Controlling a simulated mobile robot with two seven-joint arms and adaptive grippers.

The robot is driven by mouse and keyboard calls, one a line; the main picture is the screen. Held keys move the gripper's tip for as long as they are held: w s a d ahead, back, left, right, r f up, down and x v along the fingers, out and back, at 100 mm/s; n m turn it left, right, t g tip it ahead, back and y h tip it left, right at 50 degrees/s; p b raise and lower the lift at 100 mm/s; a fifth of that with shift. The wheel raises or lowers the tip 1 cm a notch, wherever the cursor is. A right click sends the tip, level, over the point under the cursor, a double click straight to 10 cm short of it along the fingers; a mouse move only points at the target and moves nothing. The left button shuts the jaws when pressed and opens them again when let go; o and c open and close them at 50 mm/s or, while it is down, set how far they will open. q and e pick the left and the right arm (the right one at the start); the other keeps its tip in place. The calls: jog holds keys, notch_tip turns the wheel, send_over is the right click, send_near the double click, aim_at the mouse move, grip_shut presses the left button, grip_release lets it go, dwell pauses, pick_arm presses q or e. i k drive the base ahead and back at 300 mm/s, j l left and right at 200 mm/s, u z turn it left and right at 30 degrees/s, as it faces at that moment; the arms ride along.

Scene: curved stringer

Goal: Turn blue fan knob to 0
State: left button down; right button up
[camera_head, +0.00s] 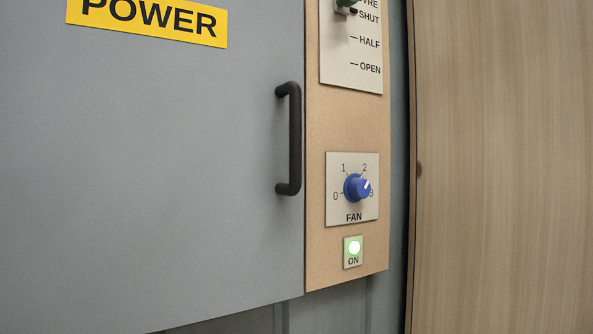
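The blue fan knob (355,188) sits on a pale square plate (333,215) marked FAN, with 0 at its left, 1 and 2 above and 3 at its right. The knob partly covers the 3. Neither of my grippers is in view, and nothing touches the knob.
Below the fan plate a green-white ON lamp (354,247) is lit. A black handle (294,140) juts from the grey POWER door (150,180). A wooden panel (500,170) stands at right.

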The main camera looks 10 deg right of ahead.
aim_at(356, 188)
jog(key=k+l, duration=0.25)
jog(key=k, duration=0.2)
jog(key=k+l, duration=0.25)
jog(key=k, duration=0.25)
jog(key=k+l, duration=0.25)
jog(key=k, duration=0.2)
